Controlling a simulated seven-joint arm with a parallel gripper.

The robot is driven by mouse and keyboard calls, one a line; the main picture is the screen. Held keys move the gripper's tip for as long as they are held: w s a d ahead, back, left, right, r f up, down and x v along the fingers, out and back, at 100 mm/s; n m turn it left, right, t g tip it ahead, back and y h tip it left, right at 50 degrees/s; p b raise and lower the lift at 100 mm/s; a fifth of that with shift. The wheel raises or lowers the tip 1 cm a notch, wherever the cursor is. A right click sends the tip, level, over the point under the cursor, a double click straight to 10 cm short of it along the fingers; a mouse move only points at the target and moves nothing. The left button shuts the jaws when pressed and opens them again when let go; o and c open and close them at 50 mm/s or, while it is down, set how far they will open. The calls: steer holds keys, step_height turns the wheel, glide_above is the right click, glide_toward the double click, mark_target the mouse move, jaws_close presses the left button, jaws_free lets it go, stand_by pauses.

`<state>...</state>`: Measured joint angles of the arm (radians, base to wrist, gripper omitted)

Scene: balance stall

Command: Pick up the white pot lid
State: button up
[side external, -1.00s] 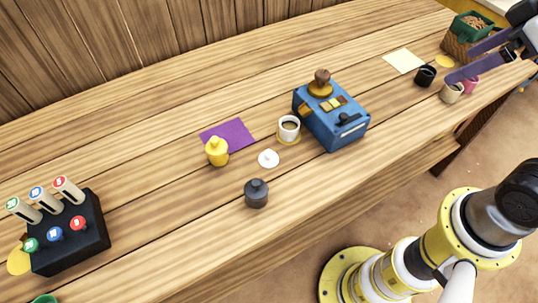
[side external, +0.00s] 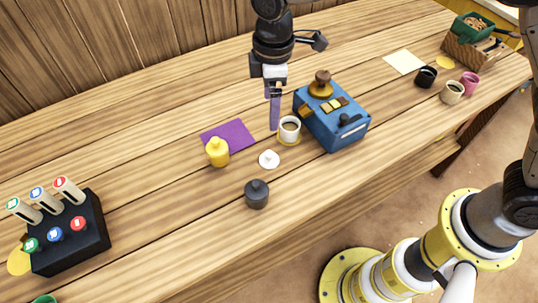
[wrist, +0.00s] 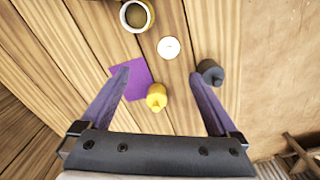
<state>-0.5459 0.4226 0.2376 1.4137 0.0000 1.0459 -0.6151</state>
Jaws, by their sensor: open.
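The white pot lid (side external: 269,159) is a small round disc with a knob, lying on the wooden table between the yellow pot and the cup. In the wrist view the lid (wrist: 169,48) lies beyond the fingertips, near the middle between them. My gripper (side external: 275,112) is above the table behind the white cup, with its purple fingers pointing down. In the wrist view my gripper (wrist: 160,78) has its fingers spread wide with nothing held between them. The lid is apart from the fingers and fully visible.
A white cup of dark drink (side external: 289,128) stands just behind the lid. A yellow pot (side external: 217,152) stands to its left by a purple cloth (side external: 228,136). A dark pot (side external: 257,195) is in front. A blue box (side external: 333,120) stands to the right.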

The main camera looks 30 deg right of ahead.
step_height(320, 180, down, 2)
steer(key=a, duration=0.1)
glide_above(269, 153)
steer(key=f, duration=0.7)
steer(key=shift+w+d+f, duration=0.2)
steer(key=shift+w+d, duration=0.05)
steer(key=shift+w, duration=0.05)
steer(key=shift+s+a+f, duration=0.1)
steer(key=shift+s+f, duration=0.05)
steer(key=shift+f, duration=1.25)
steer(key=shift+s+a+f, duration=0.1)
steer(key=shift+f, duration=1.25)
steer(key=c, duration=1.4)
steer(key=shift+r, duration=0.2)
steer(key=shift+c, duration=0.2)
